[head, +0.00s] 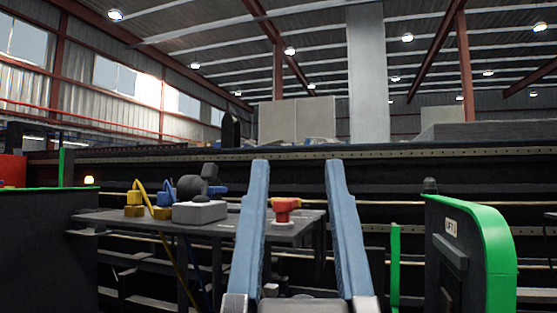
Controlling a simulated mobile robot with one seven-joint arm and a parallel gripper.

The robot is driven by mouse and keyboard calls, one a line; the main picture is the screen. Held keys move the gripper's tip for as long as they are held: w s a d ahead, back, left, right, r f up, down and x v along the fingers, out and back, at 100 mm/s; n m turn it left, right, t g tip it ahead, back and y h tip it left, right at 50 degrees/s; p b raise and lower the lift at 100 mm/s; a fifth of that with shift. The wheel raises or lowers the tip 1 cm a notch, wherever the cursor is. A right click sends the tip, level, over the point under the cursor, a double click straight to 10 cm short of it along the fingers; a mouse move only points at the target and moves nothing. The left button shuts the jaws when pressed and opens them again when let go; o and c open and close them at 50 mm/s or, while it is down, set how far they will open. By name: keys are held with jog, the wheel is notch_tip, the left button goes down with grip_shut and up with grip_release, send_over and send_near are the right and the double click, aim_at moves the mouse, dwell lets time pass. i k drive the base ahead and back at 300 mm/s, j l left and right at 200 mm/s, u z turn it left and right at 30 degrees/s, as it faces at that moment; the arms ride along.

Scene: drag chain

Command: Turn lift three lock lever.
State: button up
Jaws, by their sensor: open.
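My gripper (298,168) shows in the head view as two long blue fingers rising from the bottom middle. The fingers are wide apart with nothing held between them. A red lever (286,206) on a pale round base stands on a dark grey table. It appears between the fingers, nearer the left one, and looks farther away than they are. No touch is visible. I cannot tell from this view whether it is the lift three lock lever. A green-edged panel (500,255) at the right bears a small white label (452,226), too small to read surely.
The dark table (120,219) carries a yellow connector (134,205), a blue connector (164,200) and a grey block (200,211) with a dark round part, all left of my gripper. A yellow cable hangs below. A green post (395,265) stands right of my gripper. Dark long rails run behind.

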aim_at(282, 209)
jog(key=i+j, duration=0.1)
jog(key=i, duration=0.5)
jog(key=i+l+z, duration=0.3)
jog(key=i+z, duration=0.15)
